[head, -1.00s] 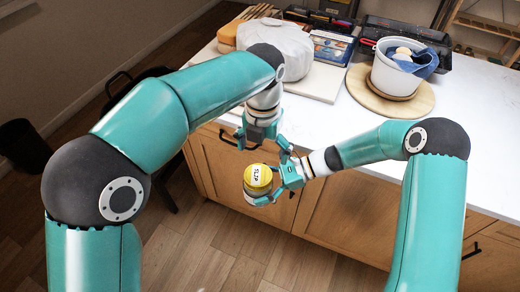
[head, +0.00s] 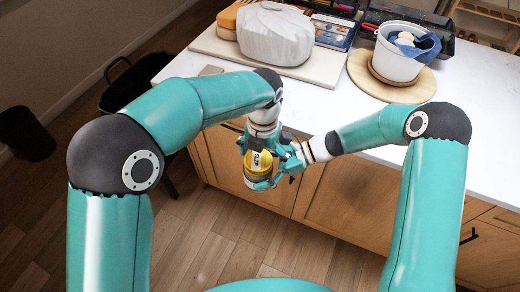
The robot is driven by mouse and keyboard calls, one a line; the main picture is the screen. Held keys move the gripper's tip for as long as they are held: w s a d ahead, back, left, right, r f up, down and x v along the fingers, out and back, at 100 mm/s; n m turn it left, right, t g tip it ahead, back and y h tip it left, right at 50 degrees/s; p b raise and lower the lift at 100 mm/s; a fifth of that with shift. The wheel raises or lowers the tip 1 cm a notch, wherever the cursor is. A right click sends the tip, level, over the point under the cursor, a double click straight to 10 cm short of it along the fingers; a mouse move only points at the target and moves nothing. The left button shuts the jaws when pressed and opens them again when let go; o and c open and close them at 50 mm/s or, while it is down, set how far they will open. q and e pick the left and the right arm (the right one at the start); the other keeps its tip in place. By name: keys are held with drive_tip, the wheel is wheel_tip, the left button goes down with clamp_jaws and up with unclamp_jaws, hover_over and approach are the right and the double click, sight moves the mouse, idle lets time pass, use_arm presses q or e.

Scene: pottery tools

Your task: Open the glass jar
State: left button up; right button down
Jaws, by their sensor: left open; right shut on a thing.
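The glass jar (head: 257,180) is upright in the air in front of the counter, with a yellow lid (head: 259,161) marked with dark lettering. My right gripper (head: 266,182) is shut on the jar's body from the right. My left gripper (head: 258,148) is open and points down right over the lid. Its fingers are close around the lid's far part. I cannot tell whether they touch it. The lid sits on the jar. The jar's far side is hidden.
The white counter (head: 470,140) lies behind the jar. On it are a covered clay lump (head: 275,35) on a board and a white bucket (head: 397,62) on a round wooden board (head: 362,77). A dark bin (head: 25,133) stands on the floor at left.

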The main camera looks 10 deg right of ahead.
use_arm(q)
drive_tip(key=shift+s+d+f, duration=0.15)
drive_tip(key=shift+s, duration=0.05)
clamp_jaws()
idle(0.5)
drive_tip(key=n, duration=0.4)
drive_tip(key=shift+s, duration=0.2)
drive_tip(key=shift+a, duration=0.2)
idle(0.6)
drive_tip(key=c, duration=1.8)
unclamp_jaws()
drive_tip(key=o, duration=0.6)
drive_tip(key=shift+c, duration=0.2)
